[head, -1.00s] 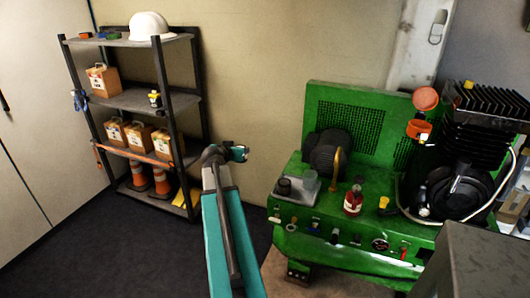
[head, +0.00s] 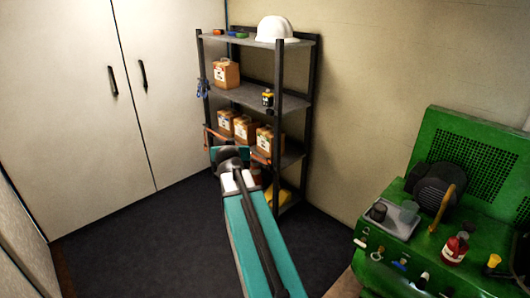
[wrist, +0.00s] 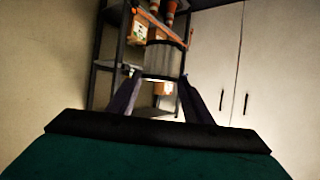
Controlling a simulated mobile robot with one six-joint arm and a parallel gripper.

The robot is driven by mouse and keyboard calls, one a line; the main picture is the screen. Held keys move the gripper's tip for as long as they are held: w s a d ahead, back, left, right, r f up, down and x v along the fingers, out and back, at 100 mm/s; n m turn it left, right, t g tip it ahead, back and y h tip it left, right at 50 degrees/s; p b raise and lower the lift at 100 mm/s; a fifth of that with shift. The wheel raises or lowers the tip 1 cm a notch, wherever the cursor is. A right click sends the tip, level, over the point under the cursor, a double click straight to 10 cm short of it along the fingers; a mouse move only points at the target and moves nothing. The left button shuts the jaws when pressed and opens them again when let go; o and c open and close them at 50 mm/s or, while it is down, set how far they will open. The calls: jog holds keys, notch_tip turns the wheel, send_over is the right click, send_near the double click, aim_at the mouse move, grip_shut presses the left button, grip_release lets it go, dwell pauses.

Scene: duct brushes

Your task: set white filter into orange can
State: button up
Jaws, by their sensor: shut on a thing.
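A pale grey-white pleated cylinder, the white filter (wrist: 164,58), is between the fingertips of my gripper (wrist: 160,77) in the wrist view. The fingers are shut on its near end, and it sticks out ahead of them, clear of the shelf behind. In the head view my arm reaches toward the shelf, and its teal wrist (head: 230,157) hides the fingers and the filter. I see no orange can in either view now.
A dark shelf rack (head: 278,130) with boxes, a white helmet (head: 275,29) and a yellow-black bottle (head: 267,98) stands beyond my arm. A green machine (head: 450,190) with a tray and red bottle (head: 454,249) is at right. White cabinet doors (head: 100,100) are at left. Dark floor is open between.

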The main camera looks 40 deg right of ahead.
jog(key=w+a+r+n+t+y, duration=0.1)
jog(key=w+a+r+n+y, duration=0.1)
jog(key=a, duration=1)
jog(key=w+a+r+n+t+y, duration=0.1)
jog(key=w+a+r+n+y, duration=0.1)
jog(key=a, duration=1)
jog(key=w+a+r+n+y, duration=0.2)
jog(key=a+r+n+y, duration=0.1)
jog(key=a, duration=0.8)
jog(key=shift+a+n+t+y, duration=0.3)
jog(key=shift+a+t+y, duration=0.1)
jog(key=shift+s, duration=0.15)
